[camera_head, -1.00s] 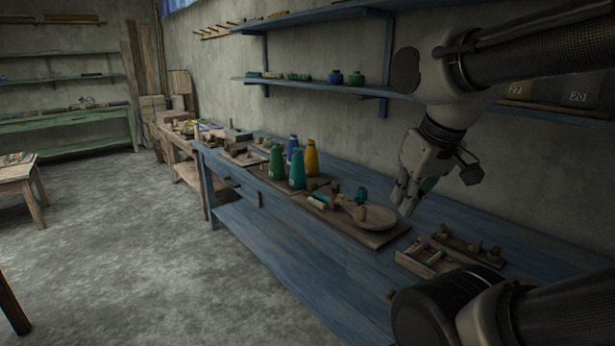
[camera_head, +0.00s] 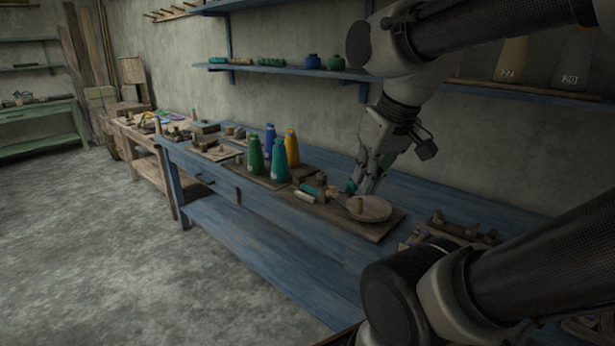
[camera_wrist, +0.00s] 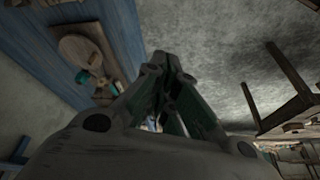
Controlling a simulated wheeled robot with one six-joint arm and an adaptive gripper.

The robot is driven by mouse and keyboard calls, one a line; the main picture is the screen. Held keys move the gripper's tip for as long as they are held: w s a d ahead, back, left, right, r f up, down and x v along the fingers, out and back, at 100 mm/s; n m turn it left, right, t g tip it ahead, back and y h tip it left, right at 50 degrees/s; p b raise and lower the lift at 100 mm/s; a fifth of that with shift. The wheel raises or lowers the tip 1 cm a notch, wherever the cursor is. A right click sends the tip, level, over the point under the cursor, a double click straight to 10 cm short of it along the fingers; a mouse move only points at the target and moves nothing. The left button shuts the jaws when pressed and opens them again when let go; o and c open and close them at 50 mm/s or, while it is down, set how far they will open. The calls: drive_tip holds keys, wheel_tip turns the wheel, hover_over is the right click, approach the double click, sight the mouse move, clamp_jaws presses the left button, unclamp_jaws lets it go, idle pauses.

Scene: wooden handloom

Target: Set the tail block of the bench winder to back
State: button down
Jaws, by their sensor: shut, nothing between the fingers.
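The bench winder is a wooden board (camera_head: 376,230) on the blue bench, with a round wooden disc (camera_head: 376,209) at its right end. Small wooden blocks and a teal piece (camera_head: 318,181) sit toward its left; I cannot tell which block is the tail block. My gripper (camera_head: 364,190) is shut and empty, pointing down just behind the disc, beside another teal piece (camera_head: 350,187). Contact cannot be told. In the wrist view my closed fingers (camera_wrist: 165,60) are in the middle, with the disc (camera_wrist: 78,49) to their left.
Green, blue and yellow cones (camera_head: 279,161) stand left of the winder. A wooden rack (camera_head: 462,231) lies to its right. A blue shelf (camera_head: 285,69) hangs on the wall above. The floor (camera_head: 120,240) in front is open.

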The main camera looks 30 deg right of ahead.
sight(303, 176)
drive_tip(key=w+d+f+m+t+y, duration=0.1)
drive_tip(key=w+f+m+y, duration=0.15)
drive_tip(key=w, duration=0.95)
drive_tip(key=w+f+m+t+y, duration=0.1)
drive_tip(key=w+f+m+y, duration=0.2)
drive_tip(key=w, duration=1)
drive_tip(key=w+d+f+m+t, duration=0.1)
drive_tip(key=w+d+f+m, duration=0.1)
drive_tip(key=w+d+f, duration=0.2)
drive_tip(key=w+d+f+m+t+h, duration=0.1)
drive_tip(key=w+d+f+m+t, duration=0.1)
drive_tip(key=w+d, duration=0.4)
drive_tip(key=w+d+f+m+t, duration=0.2)
drive_tip(key=w+d+f+m, duration=0.2)
drive_tip(key=d, duration=0.4)
drive_tip(key=shift+w+d+f+h, duration=0.2)
drive_tip(key=shift+w+f, duration=0.2)
drive_tip(key=shift+f, duration=0.3)
drive_tip(key=shift+w+d+f+h, duration=0.15)
drive_tip(key=shift+w+f, duration=0.25)
drive_tip(key=shift+f, duration=0.3)
drive_tip(key=shift+a, duration=0.1)
drive_tip(key=x, duration=1.3)
drive_tip(key=shift+w+a+r, duration=0.1)
drive_tip(key=shift+w+r, duration=0.1)
drive_tip(key=shift+w, duration=0.05)
drive_tip(key=shift+w+a+f, duration=0.1)
drive_tip(key=shift+w+f, duration=0.05)
drive_tip(key=shift+w, duration=0.2)
